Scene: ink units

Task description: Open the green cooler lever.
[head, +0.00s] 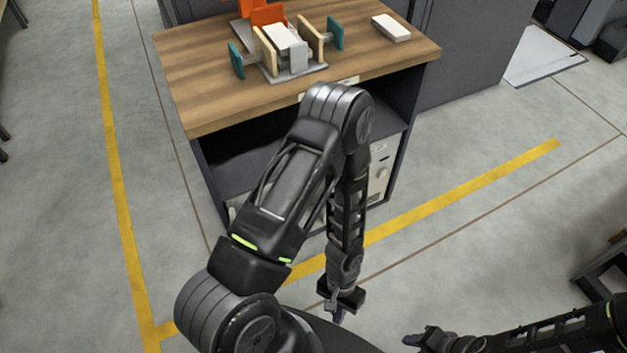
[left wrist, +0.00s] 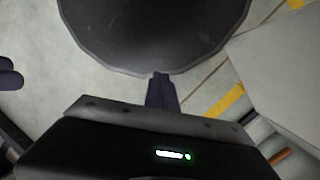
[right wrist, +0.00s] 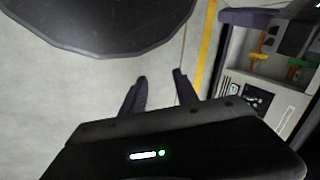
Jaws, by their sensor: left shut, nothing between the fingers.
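A small green lever (right wrist: 300,63) shows at the right edge of the right wrist view, on a pale machine (right wrist: 258,98) with orange parts. I cannot make out its position clearly. In the head view the lever is not visible; only part of a white unit (head: 379,172) shows in the cabinet's lower opening, behind my left arm. My left gripper (head: 338,314) is shut and empty, pointing down in front of the cabinet; its fingers meet in the left wrist view (left wrist: 160,76). My right gripper (head: 410,340) is low at the bottom; its fingers are apart and empty in the right wrist view (right wrist: 160,75).
The wooden-topped cabinet (head: 200,95) carries an orange and grey fixture (head: 298,62) and a white block (head: 391,27).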

